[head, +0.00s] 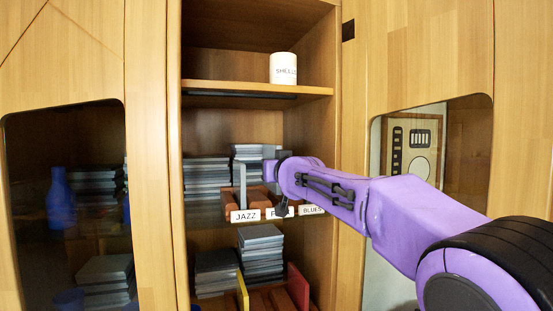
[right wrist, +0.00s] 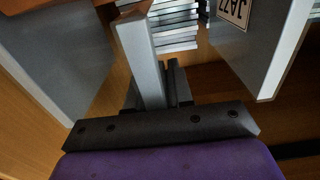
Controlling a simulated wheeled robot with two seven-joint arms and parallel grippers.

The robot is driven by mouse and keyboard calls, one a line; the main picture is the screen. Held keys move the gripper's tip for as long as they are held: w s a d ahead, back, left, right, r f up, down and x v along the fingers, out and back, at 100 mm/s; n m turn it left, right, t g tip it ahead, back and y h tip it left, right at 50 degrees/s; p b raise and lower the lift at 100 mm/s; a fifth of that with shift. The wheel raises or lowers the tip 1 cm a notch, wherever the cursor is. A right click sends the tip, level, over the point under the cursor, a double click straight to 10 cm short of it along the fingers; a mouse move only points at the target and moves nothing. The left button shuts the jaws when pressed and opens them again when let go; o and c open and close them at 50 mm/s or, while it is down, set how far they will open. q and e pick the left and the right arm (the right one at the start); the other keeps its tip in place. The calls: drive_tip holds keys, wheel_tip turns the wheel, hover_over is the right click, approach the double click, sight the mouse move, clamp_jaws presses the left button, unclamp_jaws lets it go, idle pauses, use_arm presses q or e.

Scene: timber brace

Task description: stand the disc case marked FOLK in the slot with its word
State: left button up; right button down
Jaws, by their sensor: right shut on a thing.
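My right gripper (head: 280,178) is at the slotted rack on the middle shelf. In the right wrist view the gripper (right wrist: 157,88) is shut on a thin grey disc case (right wrist: 146,62), seen edge-on. No word shows on it, so I cannot read its mark. Below the rack's slots are the JAZZ label (head: 245,215), a label partly covered by my gripper (head: 272,213) with F and K showing, and the BLUES label (head: 312,210). The held case is near the covered label; whether it is seated is hidden. My left gripper is not in view.
A grey case (head: 240,187) stands upright above JAZZ; its marked face (right wrist: 262,40) is close right in the wrist view. Another grey panel (right wrist: 62,62) is close left. Case stacks (head: 206,178) stand behind. A white mug (head: 283,68) is on the upper shelf.

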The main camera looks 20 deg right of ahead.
drive_tip(key=shift+w+r, duration=0.15)
drive_tip(key=shift+w, duration=0.35)
drive_tip(key=shift+w+f+b, duration=0.1)
drive_tip(key=shift+f+b, duration=1.3)
drive_tip(key=shift+f, duration=0.85)
drive_tip(key=c, duration=0.9)
unclamp_jaws()
